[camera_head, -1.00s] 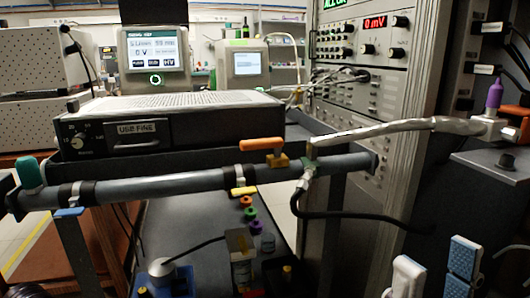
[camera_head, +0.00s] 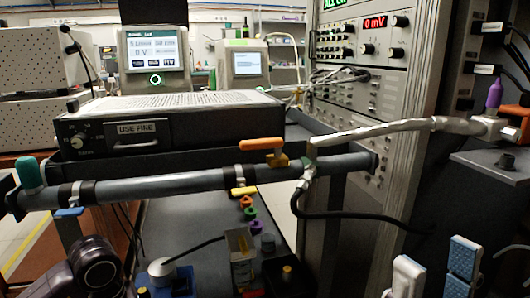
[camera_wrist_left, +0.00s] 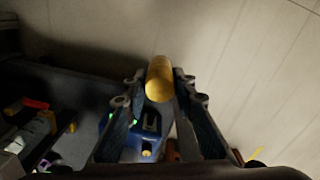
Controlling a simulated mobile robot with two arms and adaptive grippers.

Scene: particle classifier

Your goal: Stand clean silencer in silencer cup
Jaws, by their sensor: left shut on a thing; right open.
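A yellow cylinder (camera_wrist_left: 159,80), which looks like the silencer, is held between the fingertips of my left gripper (camera_wrist_left: 158,92) in the left wrist view. It points away from the gripper, over dark ground and the pale floor. A blue holder (camera_wrist_left: 147,136) lies below it, partly hidden by the fingers. In the head view a dark arm part of mine (camera_head: 95,265) shows at bottom left; the left fingers are out of that view. My right gripper (camera_head: 433,262) is open and empty at bottom right. I cannot tell which thing is the silencer cup.
A grey pipe (camera_head: 150,185) with an orange-handled valve (camera_head: 263,145) crosses the bench. Below it stand a blue holder with a silver disc (camera_head: 161,267), a clear box (camera_head: 240,255) and a dark block (camera_head: 288,277). A black hose (camera_head: 340,215) hangs at centre right.

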